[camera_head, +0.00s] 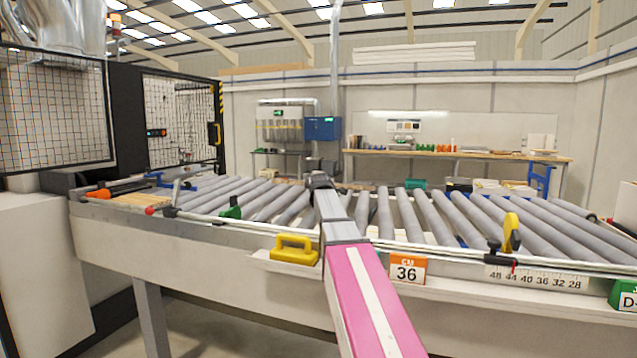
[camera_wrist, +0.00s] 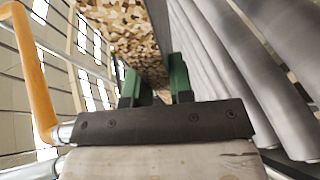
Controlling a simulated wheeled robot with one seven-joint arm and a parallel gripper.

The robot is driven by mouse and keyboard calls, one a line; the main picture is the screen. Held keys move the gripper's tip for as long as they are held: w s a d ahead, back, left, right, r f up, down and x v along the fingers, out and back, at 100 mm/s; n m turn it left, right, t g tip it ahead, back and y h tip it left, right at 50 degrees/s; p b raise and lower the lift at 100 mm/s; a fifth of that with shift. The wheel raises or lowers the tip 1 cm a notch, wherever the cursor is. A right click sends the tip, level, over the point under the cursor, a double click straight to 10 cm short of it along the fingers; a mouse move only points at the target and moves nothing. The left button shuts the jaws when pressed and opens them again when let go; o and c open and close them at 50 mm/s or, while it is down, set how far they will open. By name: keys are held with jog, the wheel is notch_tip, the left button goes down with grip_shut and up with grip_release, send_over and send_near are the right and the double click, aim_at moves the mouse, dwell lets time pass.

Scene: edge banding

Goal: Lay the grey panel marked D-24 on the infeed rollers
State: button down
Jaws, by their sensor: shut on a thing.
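My gripper (camera_wrist: 156,88) shows in the wrist view as two green fingers on a dark bar. The rollers also show on the right of the wrist view (camera_wrist: 225,70). I cannot pick out a grey panel marked D-24 in either view. A green holder (camera_head: 624,296) at the right edge carries a cut-off label starting "D-".
A yellow handled block (camera_head: 293,249) sits on the front ledge, beside an orange sign reading 36 (camera_head: 407,270). A yellow clamp-like part (camera_head: 510,233) stands on the front rail. A mesh guard (camera_head: 55,110) stands at the left. Wood chips (camera_wrist: 125,30) show in the wrist view.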

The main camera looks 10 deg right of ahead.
notch_tip(320, 180, down, 10)
dwell(1.2)
jog(key=shift+f, duration=0.15)
grip_release()
jog(key=shift+f, duration=0.1)
dwell(0.4)
